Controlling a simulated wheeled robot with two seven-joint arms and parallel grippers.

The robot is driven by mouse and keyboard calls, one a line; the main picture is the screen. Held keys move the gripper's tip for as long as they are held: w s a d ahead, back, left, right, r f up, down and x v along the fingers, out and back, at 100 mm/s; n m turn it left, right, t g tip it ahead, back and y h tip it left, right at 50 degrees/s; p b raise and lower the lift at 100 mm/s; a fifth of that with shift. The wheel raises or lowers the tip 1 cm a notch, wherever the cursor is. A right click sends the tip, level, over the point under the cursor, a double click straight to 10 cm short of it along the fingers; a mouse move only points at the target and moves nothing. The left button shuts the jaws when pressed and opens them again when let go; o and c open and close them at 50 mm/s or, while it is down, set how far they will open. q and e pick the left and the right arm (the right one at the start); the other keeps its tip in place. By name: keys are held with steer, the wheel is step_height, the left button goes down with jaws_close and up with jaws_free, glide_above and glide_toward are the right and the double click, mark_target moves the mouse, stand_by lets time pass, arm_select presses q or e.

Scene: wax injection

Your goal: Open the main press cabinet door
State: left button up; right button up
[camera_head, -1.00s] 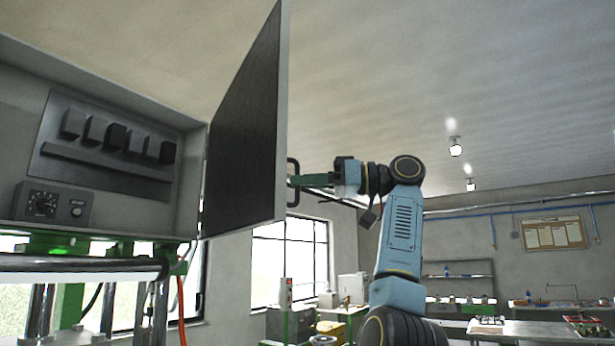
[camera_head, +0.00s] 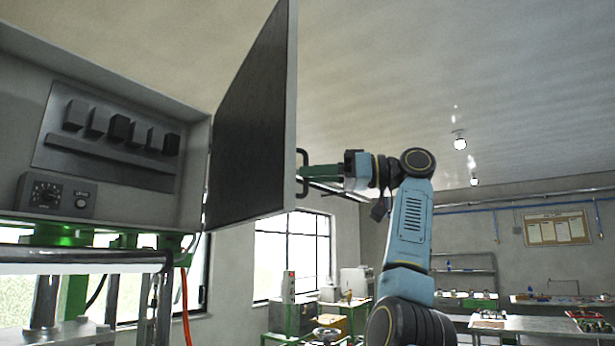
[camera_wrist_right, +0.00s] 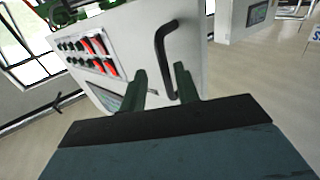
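The main press cabinet (camera_head: 95,95) is at the left of the head view. Its door (camera_head: 250,120) stands wide open, swung out to the right of the cabinet with its dark inner face showing. A dark bar handle (camera_head: 303,174) is on the door's outer side, near its free edge. My right gripper (camera_head: 308,173) is at the handle, its green fingers pointing left toward the door. In the right wrist view, the fingers (camera_wrist_right: 160,82) are apart, with the lower part of the handle (camera_wrist_right: 160,45) between them and space beside it. My left gripper is not in view.
Inside the cabinet are a row of dark blocks (camera_head: 120,130) and a control box (camera_head: 57,195) with a dial. The door's outer face carries buttons and a screen (camera_wrist_right: 108,97). Workbenches (camera_head: 525,328) stand at the back right. The space right of my arm looks clear.

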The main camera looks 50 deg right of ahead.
steer(key=v, duration=1.2)
steer(key=shift+s, duration=0.2)
steer(key=shift+a, duration=0.15)
